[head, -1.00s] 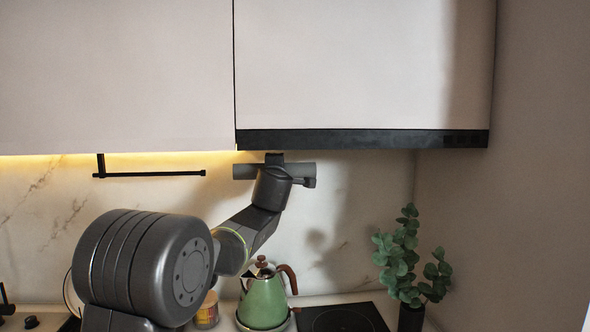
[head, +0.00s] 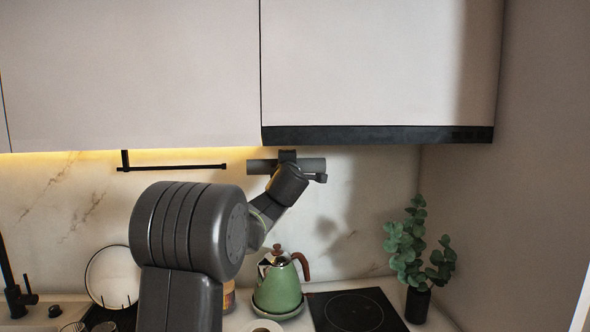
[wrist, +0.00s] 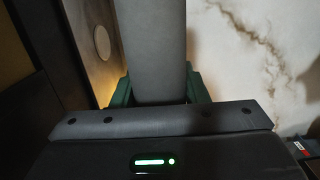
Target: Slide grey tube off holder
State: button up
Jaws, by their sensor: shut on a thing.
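The grey tube (head: 312,165) is held level under the dark hood, to the right of the black wall holder (head: 172,168). A small gap shows in the head view between the holder's right tip and the tube's left end, so the tube appears clear of the bar. My gripper (head: 288,158) is shut across the middle of the tube, and my wrist hides part of it. In the wrist view, the tube (wrist: 155,45) runs between the green fingers of my gripper (wrist: 158,92). The holder is not clearly visible there.
White cabinets and a dark hood edge (head: 375,135) lie just above the tube. Below are a green kettle (head: 278,285), a black cooktop (head: 355,310), a plant (head: 418,250) and a dish rack with a plate (head: 112,277). A side wall stands at right.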

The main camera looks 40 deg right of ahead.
aim_at(251, 165)
jog(key=shift+w+a+r+b, duration=0.1)
jog(key=shift+w+a+b, duration=0.8)
jog(key=shift+a, duration=0.65)
jog(key=shift+w+a+f+b, duration=0.1)
jog(key=shift+w+a+b, duration=0.8)
jog(key=shift+a, duration=0.65)
jog(key=shift+w+a+r+b, duration=0.1)
jog(key=shift+w+a+b, duration=0.8)
jog(key=shift+a, duration=0.65)
jog(key=shift+s+d+p, duration=0.55)
jog(key=shift+s+d, duration=0.15)
jog(key=shift+d, duration=0.5)
jog(key=shift+s+d+p, duration=0.6)
jog(key=shift+s+d, duration=0.1)
jog(key=shift+d, duration=0.45)
jog(key=shift+s+d+p, duration=0.55)
jog(key=shift+s+d, duration=0.15)
jog(key=shift+d, duration=0.5)
jog(key=shift+s+a+f+b, duration=0.2)
jog(key=shift+s+f+b, duration=0.05)
jog(key=shift+f+b, duration=0.25)
jog(key=shift+s+a+f+b, duration=0.1)
jog(key=shift+s+a+b, duration=0.35)
jog(key=shift+s, duration=0.15)
jog(key=s+a+f+b, duration=0.2)
jog(key=s+a, duration=0.1)
jog(key=s, duration=0.3)
jog(key=s+a+f+b, duration=0.3)
jog(key=s, duration=0.3)
jog(key=shift+a+b, duration=0.3)
